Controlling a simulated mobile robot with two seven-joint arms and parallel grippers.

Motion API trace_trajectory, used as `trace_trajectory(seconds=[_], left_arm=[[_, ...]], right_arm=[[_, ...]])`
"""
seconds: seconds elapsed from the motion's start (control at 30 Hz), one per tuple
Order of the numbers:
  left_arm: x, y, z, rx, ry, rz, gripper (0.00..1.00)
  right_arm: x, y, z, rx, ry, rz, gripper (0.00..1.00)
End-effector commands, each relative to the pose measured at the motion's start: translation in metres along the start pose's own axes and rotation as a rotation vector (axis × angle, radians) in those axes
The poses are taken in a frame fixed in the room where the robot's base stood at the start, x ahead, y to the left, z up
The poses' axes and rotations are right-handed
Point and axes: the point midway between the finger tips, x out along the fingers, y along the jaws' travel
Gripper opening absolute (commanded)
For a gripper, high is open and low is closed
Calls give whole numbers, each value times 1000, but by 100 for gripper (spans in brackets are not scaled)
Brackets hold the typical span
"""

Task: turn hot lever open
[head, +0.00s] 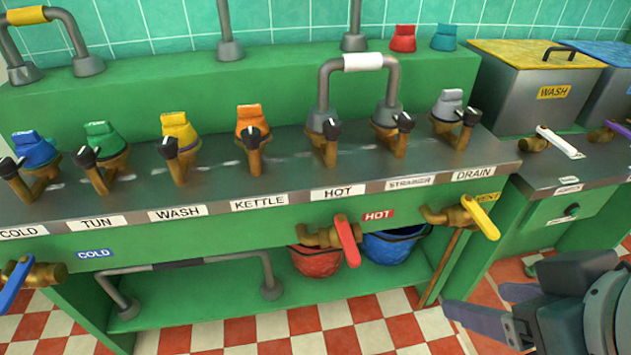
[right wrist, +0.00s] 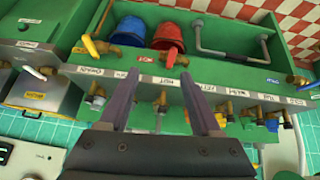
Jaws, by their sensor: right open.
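The red hot lever (head: 347,240) sits on a brass valve (head: 318,237) on the green front panel, left of the red HOT label (head: 379,215). It points downward at a slant. The lever also shows in the right wrist view (right wrist: 173,60), beyond the fingertips. My right gripper (head: 478,303) is at the lower right in the head view, to the right of the lever and apart from it. In the right wrist view its two fingers (right wrist: 151,83) are spread with nothing held between them. My left gripper is not in view.
A yellow lever (head: 481,217) on a brass valve is right of the hot lever. A blue lever (head: 15,283) is far left. A red bucket (head: 316,263) and blue bucket (head: 393,247) stand below. A grey rail (head: 180,262) is lower left. The checkered floor in front is clear.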

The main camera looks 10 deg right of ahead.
Motion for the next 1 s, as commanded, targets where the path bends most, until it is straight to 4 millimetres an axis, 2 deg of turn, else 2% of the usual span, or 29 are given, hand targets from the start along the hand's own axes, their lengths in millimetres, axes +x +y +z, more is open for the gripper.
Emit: trace_trajectory(seconds=[0.03, 0.17, 0.3, 0.4, 0.6, 0.7, 0.8, 0.9, 1.0], left_arm=[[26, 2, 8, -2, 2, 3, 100], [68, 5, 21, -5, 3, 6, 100], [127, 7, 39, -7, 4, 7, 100], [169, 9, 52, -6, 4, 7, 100], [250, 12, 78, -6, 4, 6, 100], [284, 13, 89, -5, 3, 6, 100], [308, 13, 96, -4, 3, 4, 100], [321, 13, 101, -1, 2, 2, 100], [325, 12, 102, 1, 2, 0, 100]], right_arm=[[29, -1, 7, 9, 33, 7, 65], [81, 0, 5, 33, 147, 29, 65], [148, -1, 1, 56, 305, 50, 65], [191, -5, -3, 67, 429, 57, 65], [266, -20, -9, 76, 672, 46, 65], [292, -30, -11, 75, 783, 27, 65], [309, -40, -14, 71, 870, 8, 65], [316, -47, -16, 68, 930, -8, 65], [317, -51, -19, 67, 960, -17, 65]])
